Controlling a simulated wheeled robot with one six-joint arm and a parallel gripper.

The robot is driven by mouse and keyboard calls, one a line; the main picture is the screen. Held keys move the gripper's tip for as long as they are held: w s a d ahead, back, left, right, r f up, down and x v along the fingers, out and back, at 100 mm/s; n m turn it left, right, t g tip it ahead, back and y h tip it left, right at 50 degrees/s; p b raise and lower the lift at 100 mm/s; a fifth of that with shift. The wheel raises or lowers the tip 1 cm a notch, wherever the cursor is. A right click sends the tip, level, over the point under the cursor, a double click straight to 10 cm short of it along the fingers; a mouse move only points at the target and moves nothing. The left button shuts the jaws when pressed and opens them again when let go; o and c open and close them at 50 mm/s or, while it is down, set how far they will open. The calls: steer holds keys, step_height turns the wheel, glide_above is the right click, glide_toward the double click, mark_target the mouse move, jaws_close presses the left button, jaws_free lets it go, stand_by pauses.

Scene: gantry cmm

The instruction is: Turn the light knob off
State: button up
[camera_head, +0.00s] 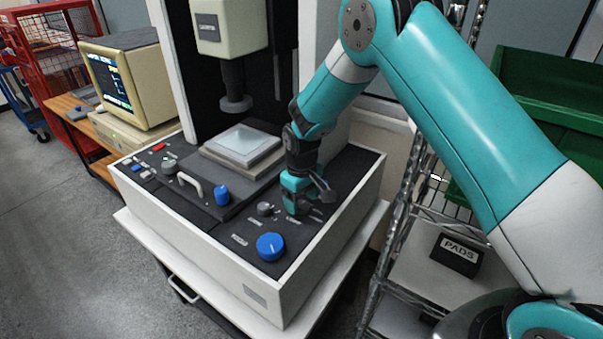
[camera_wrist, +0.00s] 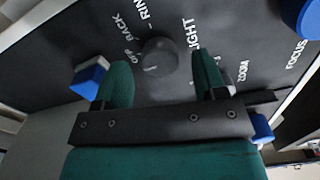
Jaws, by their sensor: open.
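The light knob (camera_wrist: 158,57) is a round dark grey knob on the black panel in the wrist view. The words LIGHT, OFF, BACK and RING are printed around it. I cannot clearly tell which word it points to. My gripper (camera_wrist: 163,78) is open, with one green finger on each side of the knob's near side. I see no clear contact. In the head view my gripper (camera_head: 298,208) is low over the right part of the console panel and hides the light knob.
The console (camera_head: 250,292) has a blue focus knob (camera_head: 270,246), a small grey zoom knob (camera_head: 265,208), another blue knob (camera_head: 222,194) and a grey handle (camera_head: 190,184). A glass stage (camera_head: 243,142) stands behind. A wire rack with a PADS box (camera_head: 456,256) is at right.

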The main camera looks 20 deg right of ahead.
mark_target(302, 204)
step_height(302, 204, up, 16)
steer(key=b, duration=0.3)
steer(key=shift+r, duration=0.15)
steer(key=s+a+r+n+y, duration=0.1)
steer(key=s+a+r+y, duration=0.1)
steer(key=s, duration=1.3)
steer(key=s+a+r+y, duration=0.2)
steer(key=s+r, duration=0.2)
steer(key=s, duration=1.2)
steer(key=shift+a+n, duration=0.35)
steer(key=shift+n, duration=0.05)
steer(key=shift+c, duration=0.2)
